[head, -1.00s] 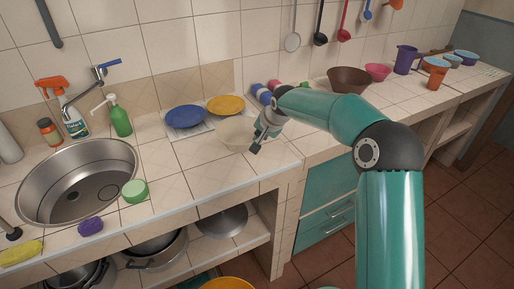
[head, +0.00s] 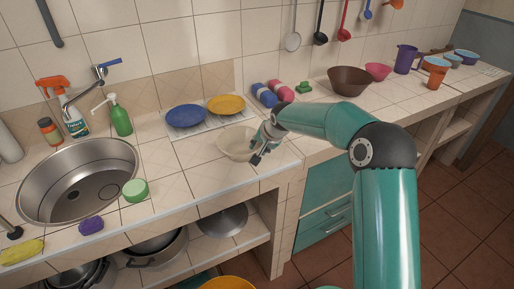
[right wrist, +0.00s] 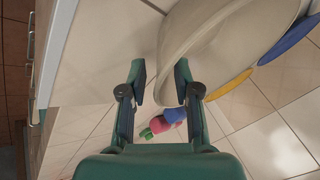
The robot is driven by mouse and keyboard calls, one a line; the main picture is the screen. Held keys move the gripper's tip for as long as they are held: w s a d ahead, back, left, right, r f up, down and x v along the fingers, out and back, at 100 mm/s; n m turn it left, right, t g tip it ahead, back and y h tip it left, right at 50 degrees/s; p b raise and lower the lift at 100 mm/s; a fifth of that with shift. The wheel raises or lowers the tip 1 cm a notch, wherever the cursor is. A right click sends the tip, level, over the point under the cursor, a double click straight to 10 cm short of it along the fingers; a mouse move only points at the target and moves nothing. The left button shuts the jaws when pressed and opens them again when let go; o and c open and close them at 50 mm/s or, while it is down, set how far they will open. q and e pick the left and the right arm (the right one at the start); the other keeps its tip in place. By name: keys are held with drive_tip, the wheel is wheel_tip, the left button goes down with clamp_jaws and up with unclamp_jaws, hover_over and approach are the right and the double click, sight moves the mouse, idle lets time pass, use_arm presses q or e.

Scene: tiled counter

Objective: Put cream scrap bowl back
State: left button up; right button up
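The cream bowl (head: 234,144) stands upright on the tiled counter, in front of the dish rack and near the front edge. My right gripper (head: 257,156) is at the bowl's right side in the head view and hides part of its rim. In the right wrist view the gripper (right wrist: 161,85) has its two fingers apart. The bowl (right wrist: 205,35) fills the upper middle there, with its near wall reaching between the fingers, close to the right one. I cannot tell if it touches. My left gripper is not in view.
Blue (head: 186,116) and yellow (head: 226,105) plates sit on the rack behind the bowl. Blue and pink rolls (head: 272,94) and a brown bowl (head: 348,82) stand to the right. The sink (head: 78,180) and a green tub (head: 135,190) are left.

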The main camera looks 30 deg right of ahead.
drive_tip(key=shift+r, duration=0.2)
drive_tip(key=shift+s+r, duration=0.2)
drive_tip(key=b+v, duration=0.1)
drive_tip(key=v, duration=1)
drive_tip(key=shift+b, duration=0.35)
drive_tip(key=shift+s+r, duration=0.1)
